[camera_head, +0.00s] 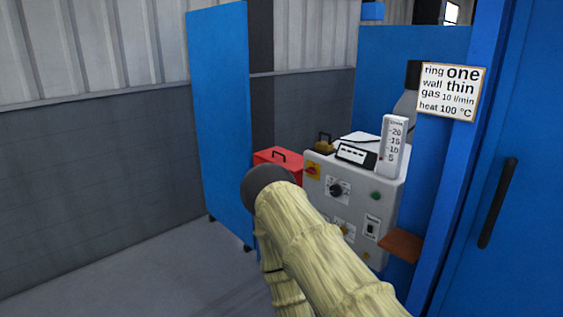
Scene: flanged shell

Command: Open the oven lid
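A red box (268,159) with a black bar handle (279,155) on top sits left of the grey control cabinet. It may be the oven with its lid, but I cannot tell for certain. Its top looks shut. My arm crosses the lower middle of the picture and hides the box's lower part. My gripper does not show, so its place relative to the box cannot be seen.
The control cabinet (318,202) has dials, a switch, a display (356,155) and a white flow gauge (393,146). A blue panel (222,120) stands at left. A sign (447,91) hangs on a blue post. A brown shelf (401,246) juts out. Floor at lower left is clear.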

